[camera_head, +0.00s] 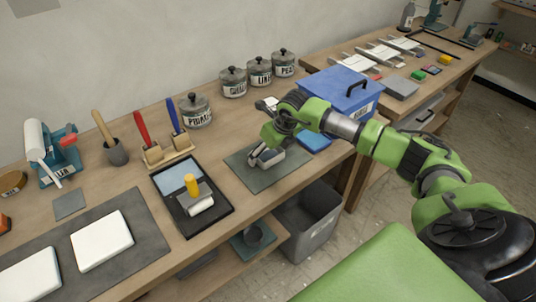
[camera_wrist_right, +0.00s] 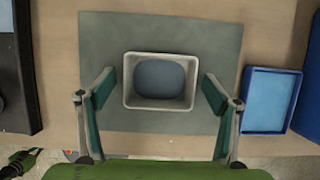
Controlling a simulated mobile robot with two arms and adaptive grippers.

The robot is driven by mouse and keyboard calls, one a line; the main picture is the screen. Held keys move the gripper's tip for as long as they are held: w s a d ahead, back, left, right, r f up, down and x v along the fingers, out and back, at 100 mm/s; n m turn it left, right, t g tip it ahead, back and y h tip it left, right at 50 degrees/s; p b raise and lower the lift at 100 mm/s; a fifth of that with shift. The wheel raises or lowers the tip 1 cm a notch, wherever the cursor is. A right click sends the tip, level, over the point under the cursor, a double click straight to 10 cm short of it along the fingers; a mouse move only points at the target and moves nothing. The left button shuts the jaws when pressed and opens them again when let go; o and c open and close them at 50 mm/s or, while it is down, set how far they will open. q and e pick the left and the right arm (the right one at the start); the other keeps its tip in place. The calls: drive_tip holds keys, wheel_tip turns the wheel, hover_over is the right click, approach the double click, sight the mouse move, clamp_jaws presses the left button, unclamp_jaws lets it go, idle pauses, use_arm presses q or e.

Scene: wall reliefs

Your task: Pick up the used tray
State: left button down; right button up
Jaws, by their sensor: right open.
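A small pale grey, open-topped tray (camera_wrist_right: 128,98) with a dark blue-grey rounded patch or pad inside sits on a grey-green mat (camera_wrist_right: 200,40) in the right wrist view. In the head view the tray (camera_head: 270,160) is on the mat (camera_head: 262,181), partly hidden by my right gripper (camera_head: 262,153). My right gripper is open in the wrist view (camera_wrist_right: 159,90). Its two fingers stand to the left and right of the tray, with a small gap on each side. No label shows on the tray. My left gripper is not in view.
A shallow blue tray (camera_head: 315,141) and a blue lidded box (camera_head: 340,92) stand right of the mat. A black tray (camera_head: 226,212) with a yellow-handled roller lies left. Lidded pots (camera_head: 195,111) line the back. A grey bin (camera_head: 308,222) is below the front edge.

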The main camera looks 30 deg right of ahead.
drive_tip(key=c, duration=1)
drive_tip(key=shift+r, duration=0.1)
